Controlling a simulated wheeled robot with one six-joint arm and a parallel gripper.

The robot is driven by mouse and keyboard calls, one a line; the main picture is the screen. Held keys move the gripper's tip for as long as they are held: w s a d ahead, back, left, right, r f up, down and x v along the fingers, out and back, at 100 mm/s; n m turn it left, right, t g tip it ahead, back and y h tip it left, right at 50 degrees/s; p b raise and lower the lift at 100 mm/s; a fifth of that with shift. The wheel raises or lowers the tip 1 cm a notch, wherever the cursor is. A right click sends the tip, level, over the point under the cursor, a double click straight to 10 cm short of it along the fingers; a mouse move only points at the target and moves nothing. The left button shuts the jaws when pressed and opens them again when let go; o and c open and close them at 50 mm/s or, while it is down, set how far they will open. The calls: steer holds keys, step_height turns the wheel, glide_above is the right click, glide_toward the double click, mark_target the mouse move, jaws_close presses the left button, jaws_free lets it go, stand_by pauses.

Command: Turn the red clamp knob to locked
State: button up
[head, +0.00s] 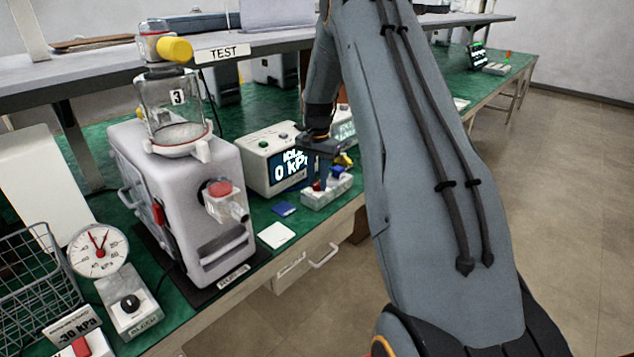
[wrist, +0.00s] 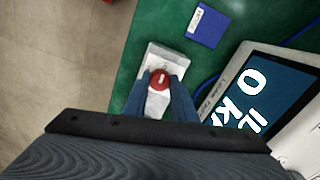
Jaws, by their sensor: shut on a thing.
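The red clamp knob (wrist: 160,77) sits on a small pale block (wrist: 165,55) in the wrist view, with a light mark across its top. My gripper (wrist: 160,84) comes down over it, and its two blue fingers are shut on the knob from either side. In the head view my gripper (head: 321,181) reaches down to the pale block (head: 322,200) near the bench's front edge. Only a bit of red (head: 316,186) shows there between the fingers. I cannot read the knob's locked or unlocked marking.
A display box reading 0 kPa (head: 257,165) stands behind the block. A blue tag (head: 285,209) and white card (head: 277,235) lie left of it. The grey pump (head: 175,190) with its canister (head: 170,108) and a dial gauge (head: 96,250) stand further left. Floor lies beyond the bench edge.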

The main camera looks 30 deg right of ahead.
mark_target(317, 183)
steer(key=shift+m, duration=0.4)
steer(key=o, duration=1)
steer(key=shift+o, duration=0.2)
steer(key=shift+r+b, duration=1)
steer(key=shift+r, duration=2.95)
